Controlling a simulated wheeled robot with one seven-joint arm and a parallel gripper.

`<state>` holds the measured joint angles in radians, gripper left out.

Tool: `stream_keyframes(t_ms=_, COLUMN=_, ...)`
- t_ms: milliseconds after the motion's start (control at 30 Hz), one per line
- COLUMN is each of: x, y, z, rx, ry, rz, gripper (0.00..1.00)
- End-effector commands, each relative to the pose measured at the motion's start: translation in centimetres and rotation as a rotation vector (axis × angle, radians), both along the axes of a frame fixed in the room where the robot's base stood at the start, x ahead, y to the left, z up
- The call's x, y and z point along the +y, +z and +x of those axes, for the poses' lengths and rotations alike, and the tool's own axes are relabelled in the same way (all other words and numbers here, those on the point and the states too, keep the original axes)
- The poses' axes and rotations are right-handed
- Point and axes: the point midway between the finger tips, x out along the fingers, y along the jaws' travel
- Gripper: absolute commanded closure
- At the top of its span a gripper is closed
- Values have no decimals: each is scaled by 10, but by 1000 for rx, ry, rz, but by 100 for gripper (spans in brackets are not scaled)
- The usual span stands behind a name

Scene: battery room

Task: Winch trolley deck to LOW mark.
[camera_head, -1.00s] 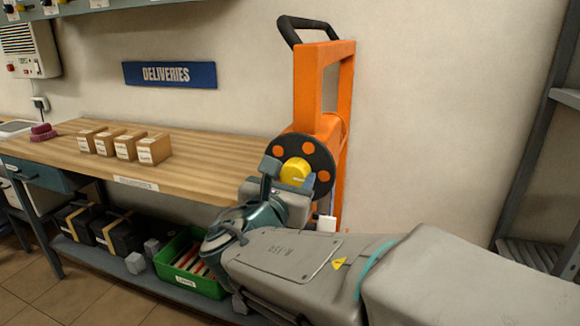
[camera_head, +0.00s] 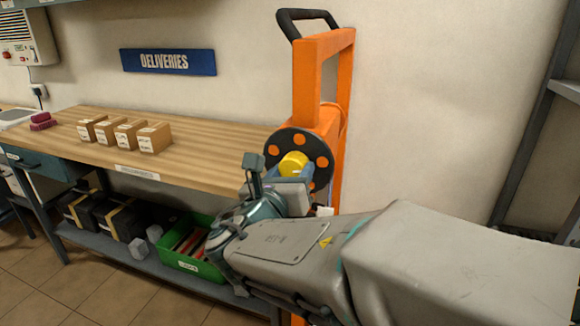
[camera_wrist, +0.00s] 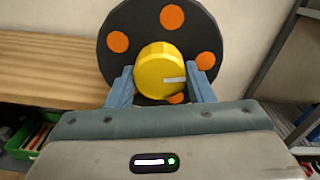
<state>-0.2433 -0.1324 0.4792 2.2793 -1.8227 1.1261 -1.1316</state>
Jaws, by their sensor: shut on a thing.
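The orange trolley (camera_head: 306,85) stands upright against the wall, with a black handle at its top. A black wheel with orange spots (camera_head: 272,150) is on its front, and a yellow knob (camera_head: 293,164) sits at the wheel's middle. My gripper (camera_wrist: 162,82) is shut on the yellow knob, one blue-grey finger on each side. A pale mark on the knob (camera_wrist: 160,70) points right in the wrist view. My arm hides the lower trolley. I cannot see the deck or a LOW mark.
A wooden bench (camera_head: 215,150) stands left of the trolley, bearing several small cardboard boxes (camera_head: 153,138). A green crate (camera_head: 180,262) and black boxes (camera_head: 120,220) sit on its lower shelf. Grey shelving (camera_head: 530,130) stands at the right. The wall between is bare.

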Motion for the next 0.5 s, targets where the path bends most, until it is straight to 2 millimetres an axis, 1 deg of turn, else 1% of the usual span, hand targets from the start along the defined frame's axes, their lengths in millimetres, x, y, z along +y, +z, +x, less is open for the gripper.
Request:
stream_keyframes(t_ms=67, x=0, y=-1, z=0, rx=1, ry=1, rz=-1, gripper=75)
stream_keyframes(t_ms=100, x=0, y=-1, z=0, rx=1, ry=1, rz=-1, gripper=47)
stream_keyframes(t_ms=167, x=0, y=-1, z=0, rx=1, ry=1, rz=0, gripper=30)
stream_keyframes(t_ms=500, x=1, y=0, z=-3, rx=0, ry=1, rz=1, gripper=30)
